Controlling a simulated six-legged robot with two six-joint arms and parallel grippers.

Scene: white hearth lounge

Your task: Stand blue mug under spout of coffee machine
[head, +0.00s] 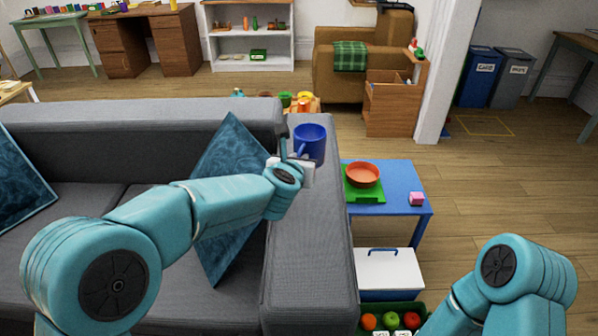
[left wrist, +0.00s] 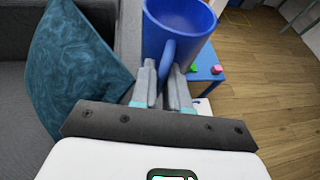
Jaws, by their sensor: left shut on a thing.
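The blue mug (head: 314,138) is upright at the far end of the grey sofa arm in the head view; I cannot tell whether it touches the sofa. My left gripper (head: 297,155) is shut on its handle. The left wrist view shows the mug (left wrist: 178,28) with its handle between the two fingers of my left gripper (left wrist: 163,88). The mug's inside looks empty. No coffee machine or spout shows in either view. My right arm enters at the bottom right of the head view, but its gripper is out of view.
A grey sofa (head: 140,125) with teal cushions (head: 225,165) fills the left. A blue table (head: 405,190) with a green tray (head: 362,197), an orange bowl (head: 363,175) and a pink block (head: 416,199) stands right of the sofa arm. The wooden floor (head: 500,195) is clear at right.

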